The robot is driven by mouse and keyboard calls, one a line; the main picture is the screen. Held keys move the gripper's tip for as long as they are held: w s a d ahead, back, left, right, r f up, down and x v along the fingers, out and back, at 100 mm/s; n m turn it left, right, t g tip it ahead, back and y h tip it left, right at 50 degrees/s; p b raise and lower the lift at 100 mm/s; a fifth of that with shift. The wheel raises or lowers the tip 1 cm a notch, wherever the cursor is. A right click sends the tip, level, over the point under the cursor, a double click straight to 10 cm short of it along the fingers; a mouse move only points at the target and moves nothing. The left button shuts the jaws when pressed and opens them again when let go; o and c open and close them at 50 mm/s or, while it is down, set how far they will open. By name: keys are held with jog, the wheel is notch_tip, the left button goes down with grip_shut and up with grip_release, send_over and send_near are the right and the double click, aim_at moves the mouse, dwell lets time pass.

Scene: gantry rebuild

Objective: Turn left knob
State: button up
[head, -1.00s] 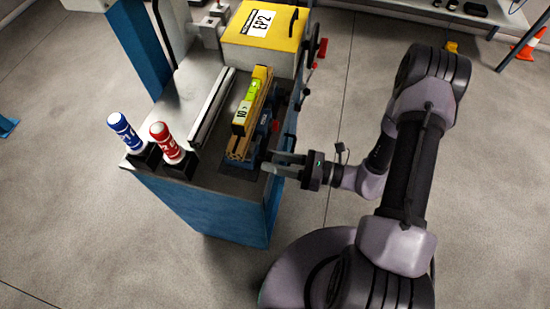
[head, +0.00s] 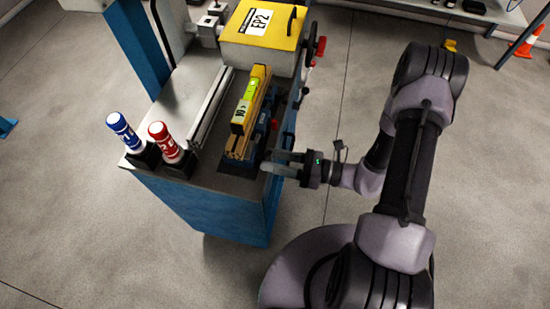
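My gripper (head: 271,161) is at the right front edge of the blue machine bench (head: 205,207). Its two fingers point left and are apart, with nothing seen between them. A yellow level (head: 246,107) with a green vial lies along a dark clamp or vise in front of the gripper. Red knobs show on the machine's right side: a larger one (head: 321,46) by the yellow box and a small one (head: 274,124) beside the level. I cannot tell which is the left knob. The fingertips appear apart from both.
A blue-capped bottle (head: 124,132) and a red-capped bottle (head: 164,141) stand in dark holders at the bench's left front corner. A yellow box (head: 262,36) marked EP2 sits at the back. The floor to the right is open, with a cone (head: 526,42) farther off.

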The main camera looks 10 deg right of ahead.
jog(key=p+v, duration=0.2)
jog(key=v, duration=1.5)
jog(key=shift+d, duration=0.2)
jog(key=shift+s, duration=0.1)
